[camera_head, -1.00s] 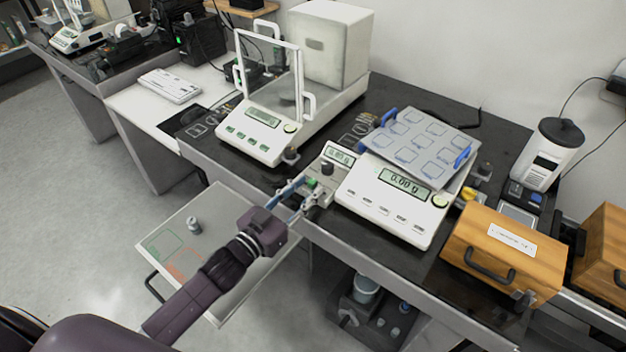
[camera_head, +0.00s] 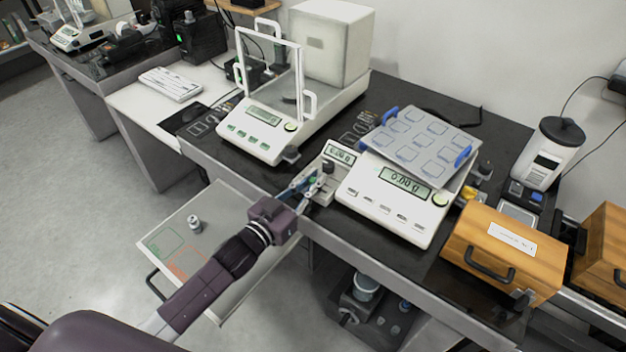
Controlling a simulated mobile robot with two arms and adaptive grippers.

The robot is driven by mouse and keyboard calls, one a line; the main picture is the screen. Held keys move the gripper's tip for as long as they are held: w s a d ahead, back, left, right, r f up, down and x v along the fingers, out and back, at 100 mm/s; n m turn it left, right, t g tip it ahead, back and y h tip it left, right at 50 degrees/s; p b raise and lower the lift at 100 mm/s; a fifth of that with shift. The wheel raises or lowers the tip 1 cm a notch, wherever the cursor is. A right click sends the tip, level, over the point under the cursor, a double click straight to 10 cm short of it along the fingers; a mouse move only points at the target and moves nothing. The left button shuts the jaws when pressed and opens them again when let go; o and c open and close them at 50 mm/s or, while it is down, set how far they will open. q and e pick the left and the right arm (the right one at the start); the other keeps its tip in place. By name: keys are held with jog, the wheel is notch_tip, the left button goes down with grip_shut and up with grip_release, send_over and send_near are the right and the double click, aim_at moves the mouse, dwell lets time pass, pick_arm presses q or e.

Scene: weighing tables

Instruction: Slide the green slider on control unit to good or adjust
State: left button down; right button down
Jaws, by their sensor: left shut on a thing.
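The control unit (camera_head: 340,155) is a small pale box with a display and a dark knob, standing between the two balances at the table's front edge. My left gripper (camera_head: 312,182) reaches in from the lower left and is at the unit's left front side. Its fingers are shut on the green slider, which they mostly hide. The slider's exact position and any good or adjust marks cannot be read. My right gripper is not in view.
A balance with a glass shield (camera_head: 262,117) stands left of the unit. A balance (camera_head: 390,207) carrying a grey tray (camera_head: 425,140) is close on its right. A wooden case (camera_head: 505,250) lies farther right. A pull-out board (camera_head: 215,208) holds a small metal weight (camera_head: 194,224).

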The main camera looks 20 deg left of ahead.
aim_at(299, 177)
pick_arm(q)
jog(key=shift+w+a, duration=0.3)
jog(key=shift+a, duration=0.55)
jog(key=shift+w+a, duration=0.3)
jog(key=shift+a, duration=0.5)
jog(key=c, duration=1.9)
grip_release()
jog(key=shift+a, duration=0.1)
jog(key=shift+c, duration=0.2)
jog(key=shift+s, duration=0.1)
jog(key=shift+s, duration=0.3)
jog(key=v, duration=1.1)
jog(key=shift+s+a, duration=0.1)
